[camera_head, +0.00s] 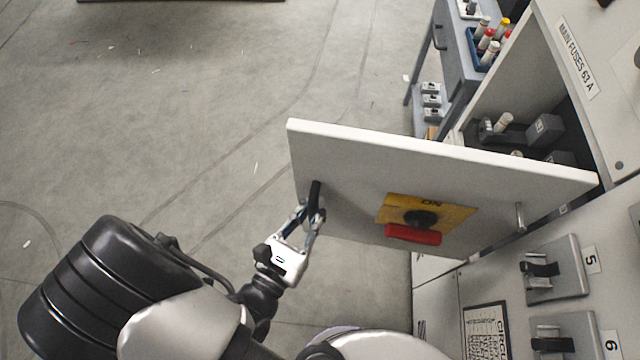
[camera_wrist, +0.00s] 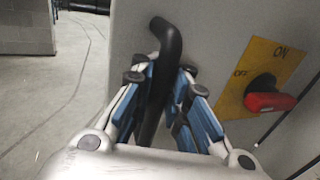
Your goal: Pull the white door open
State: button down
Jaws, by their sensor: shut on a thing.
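The white door (camera_head: 350,155) stands swung out from the cabinet, its hinge side at the right of the head view. It also fills much of the wrist view (camera_wrist: 215,40). It carries a black handle (camera_head: 315,197) near its free edge and a red rotary switch (camera_head: 412,234) on a yellow plate marked ON and OFF. My gripper (camera_head: 309,215) is shut on the black handle. In the wrist view the blue-padded fingers (camera_wrist: 172,95) stand on both sides of the handle (camera_wrist: 165,42). Part of the handle is hidden by the fingers.
Behind the door, the open cabinet compartment (camera_head: 470,100) shows fuses and dark blocks. Its top is labelled MAIN FUSES 63 A. Breaker panels (camera_head: 553,270) numbered 5 and 6 are at the lower right. A grey trolley (camera_head: 465,50) stands beyond. The floor at left is clear.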

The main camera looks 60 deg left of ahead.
jog(key=shift+s+d, duration=0.45)
jog(key=shift+s, duration=0.15)
jog(key=c, duration=1.8)
grip_release()
jog(key=shift+o, duration=1.1)
jog(key=v, duration=1.2)
jog(key=shift+w, duration=0.1)
